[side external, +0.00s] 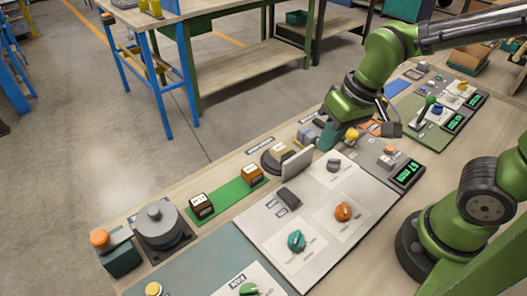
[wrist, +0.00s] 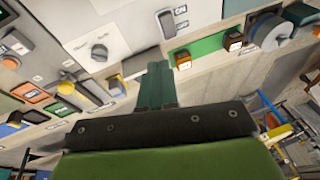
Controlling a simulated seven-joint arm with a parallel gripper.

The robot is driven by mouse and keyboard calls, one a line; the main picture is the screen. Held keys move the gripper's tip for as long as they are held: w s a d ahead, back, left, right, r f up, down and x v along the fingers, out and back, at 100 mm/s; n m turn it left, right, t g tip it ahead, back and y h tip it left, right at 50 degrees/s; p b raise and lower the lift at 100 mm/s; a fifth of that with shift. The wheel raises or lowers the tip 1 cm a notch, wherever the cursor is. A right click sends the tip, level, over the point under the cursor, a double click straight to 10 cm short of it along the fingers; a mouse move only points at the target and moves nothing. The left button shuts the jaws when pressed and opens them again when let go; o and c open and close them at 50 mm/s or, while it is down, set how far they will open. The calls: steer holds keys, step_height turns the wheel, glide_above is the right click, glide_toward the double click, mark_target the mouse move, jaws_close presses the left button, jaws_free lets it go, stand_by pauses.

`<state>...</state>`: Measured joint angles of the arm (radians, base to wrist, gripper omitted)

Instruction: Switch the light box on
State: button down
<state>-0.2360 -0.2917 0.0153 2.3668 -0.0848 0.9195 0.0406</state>
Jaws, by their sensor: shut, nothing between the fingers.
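My gripper (side external: 326,137) is shut and empty, above the back edge of the bench beside the grey panel (side external: 262,222). Its teal fingers also show in the wrist view (wrist: 157,70), pressed together. A dark switch (side external: 289,197) lies on the panel, in front of and left of my gripper. It appears in the wrist view (wrist: 166,23) beside small ON/OFF-type labels, apart from my fingers. Its on or off position is too small to tell. A pale upright plate (side external: 297,164) stands between the switch and my gripper. I cannot tell which part is the light box.
The panel has a teal knob (side external: 296,240), an orange knob (side external: 343,211) and a grey knob (side external: 333,164). A green strip (side external: 226,197) carries small blocks. A yellow knob (side external: 351,134) stands close to my gripper. A grey turned piece (side external: 157,222) stands at the left.

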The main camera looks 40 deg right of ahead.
steer(key=s+d+r+m+t, duration=0.2)
steer(key=d+r+t, duration=0.2)
steer(key=d+r, duration=0.2)
steer(key=shift+s+r+m, duration=0.3)
steer(key=shift+s+r, duration=0.1)
steer(key=shift+r, duration=0.1)
steer(key=shift+a, duration=0.1)
steer(key=w+a+f+n+g+h, duration=0.1)
steer(key=w+a+f+n+g, duration=0.2)
steer(key=n, duration=0.8)
steer(key=w+a+f+n+g+h, duration=0.1)
steer(key=w+a+f+n+g, duration=0.2)
steer(key=w+a+n, duration=0.4)
steer(key=shift+a+f+n+g, duration=0.45)
steer(key=shift+f+n, duration=0.2)
steer(key=shift+n, duration=1.35)
